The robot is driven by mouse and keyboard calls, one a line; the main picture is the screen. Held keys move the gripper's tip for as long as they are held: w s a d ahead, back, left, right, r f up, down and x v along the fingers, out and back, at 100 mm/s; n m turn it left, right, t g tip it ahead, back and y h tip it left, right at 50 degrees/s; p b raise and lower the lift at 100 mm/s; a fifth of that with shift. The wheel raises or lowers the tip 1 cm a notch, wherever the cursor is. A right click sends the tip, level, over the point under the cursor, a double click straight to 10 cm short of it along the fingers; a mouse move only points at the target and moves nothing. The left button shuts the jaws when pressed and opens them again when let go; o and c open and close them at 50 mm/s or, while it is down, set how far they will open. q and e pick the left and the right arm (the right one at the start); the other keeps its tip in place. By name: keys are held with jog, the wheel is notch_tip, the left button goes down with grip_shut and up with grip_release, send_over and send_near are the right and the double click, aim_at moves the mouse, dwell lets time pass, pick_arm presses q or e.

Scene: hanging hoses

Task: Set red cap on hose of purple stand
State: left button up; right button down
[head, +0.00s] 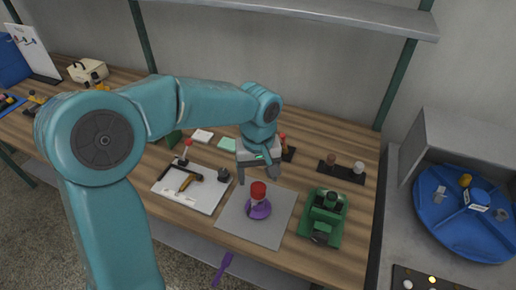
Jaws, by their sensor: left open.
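The red cap (258,190) shows upright at the top of the purple stand (259,212), which is on a grey mat. A short pale part shows just under the cap; the hose itself is too small to make out clearly. My left gripper (259,177) is open and points down just above and behind the red cap, its fingers apart on either side. I cannot tell whether the fingers touch the cap. My right gripper is not in view.
A green machine (322,215) stands right of the grey mat (282,213). A white board (205,195) with tools lies left. A black rack (339,172) holds a brown and a white piece. A blue turntable (462,218) is at far right. A shelf (330,14) hangs above.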

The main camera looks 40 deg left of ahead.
aim_at(258, 189)
pick_arm(q)
notch_tip(258, 189, up, 11)
jog(key=shift+s, duration=0.1)
dwell(0.7)
